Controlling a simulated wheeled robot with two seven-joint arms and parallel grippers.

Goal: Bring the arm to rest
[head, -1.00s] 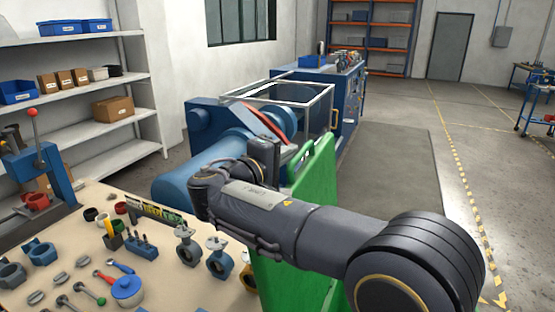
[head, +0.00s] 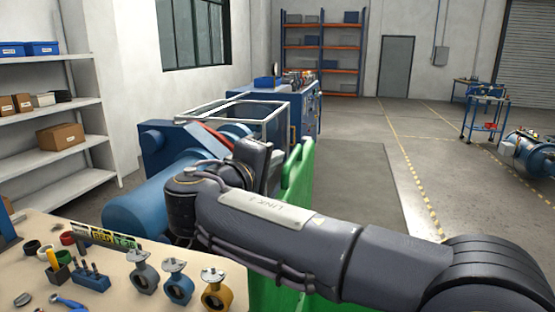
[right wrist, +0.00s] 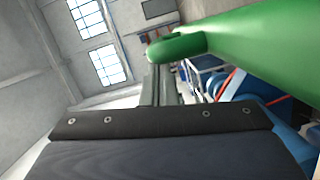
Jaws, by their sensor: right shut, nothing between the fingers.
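My right arm (head: 290,235) reaches in from the lower right of the head view, crosses in front of the green panel and bends upward at its far left end. My right gripper (right wrist: 160,75) shows in the right wrist view as narrow grey fingers, shut and empty. In the head view I cannot make out its fingertips. In the right wrist view a thick green rounded part (right wrist: 240,50) passes close beside and beyond the fingers; I cannot tell if they touch. My left gripper is not in view.
The workbench (head: 110,255) at lower left holds a grey-blue valve (head: 145,280), a blue valve (head: 179,288) and a yellow valve (head: 216,296). The green panel (head: 298,185) and a blue machine (head: 150,205) stand behind my arm. Open floor (head: 440,180) lies to the right.

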